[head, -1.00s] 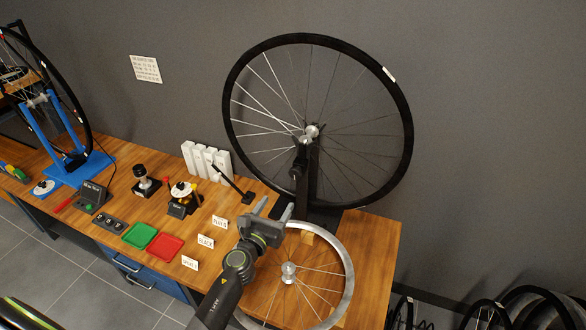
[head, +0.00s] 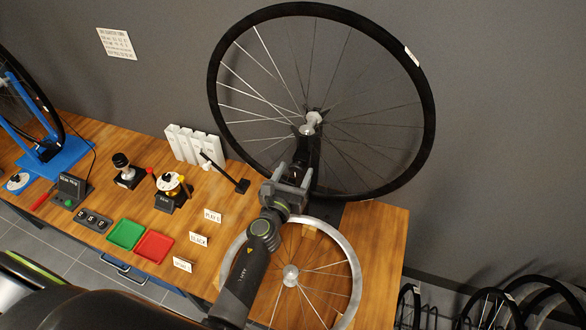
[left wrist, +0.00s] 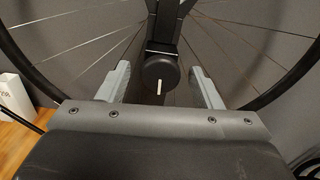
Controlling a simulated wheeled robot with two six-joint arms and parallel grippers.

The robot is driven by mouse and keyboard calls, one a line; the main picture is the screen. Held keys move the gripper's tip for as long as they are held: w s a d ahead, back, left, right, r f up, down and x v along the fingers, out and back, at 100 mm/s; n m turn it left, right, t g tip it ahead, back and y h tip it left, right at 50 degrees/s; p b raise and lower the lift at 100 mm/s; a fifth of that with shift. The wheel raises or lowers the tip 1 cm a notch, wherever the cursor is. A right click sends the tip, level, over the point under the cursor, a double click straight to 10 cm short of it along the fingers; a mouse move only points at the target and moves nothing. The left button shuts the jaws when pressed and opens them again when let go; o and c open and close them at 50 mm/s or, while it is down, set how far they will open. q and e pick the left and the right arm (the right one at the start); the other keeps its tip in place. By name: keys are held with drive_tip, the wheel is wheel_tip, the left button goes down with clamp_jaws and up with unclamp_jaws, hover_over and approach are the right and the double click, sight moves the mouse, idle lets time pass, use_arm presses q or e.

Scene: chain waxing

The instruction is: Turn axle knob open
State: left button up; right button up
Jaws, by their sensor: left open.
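The axle knob (left wrist: 159,72) is a dark round knob with a short white line on its face, pointing nearly straight up and down in the left wrist view. It sits on the dark stand (head: 310,150) below the hub of the large black-rimmed wheel (head: 424,130). My left gripper (head: 293,174) is open, its two fingers pointing at the stand. In the left wrist view the knob lies between the open fingers (left wrist: 162,80), with a gap on each side. I cannot tell how deep it is between them. In the head view the gripper largely hides the knob. My right gripper is out of view.
A silver rim (head: 352,270) lies on the bench below my left arm. Left of it are small label cards (head: 212,216), red (head: 154,245) and green (head: 126,234) trays, white boxes (head: 193,145) and a black-handled tool (head: 225,172). A grey wall is behind the wheel.

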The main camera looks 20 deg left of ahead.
use_arm(q)
drive_tip(key=shift+s, duration=0.1)
drive_tip(key=c, duration=1)
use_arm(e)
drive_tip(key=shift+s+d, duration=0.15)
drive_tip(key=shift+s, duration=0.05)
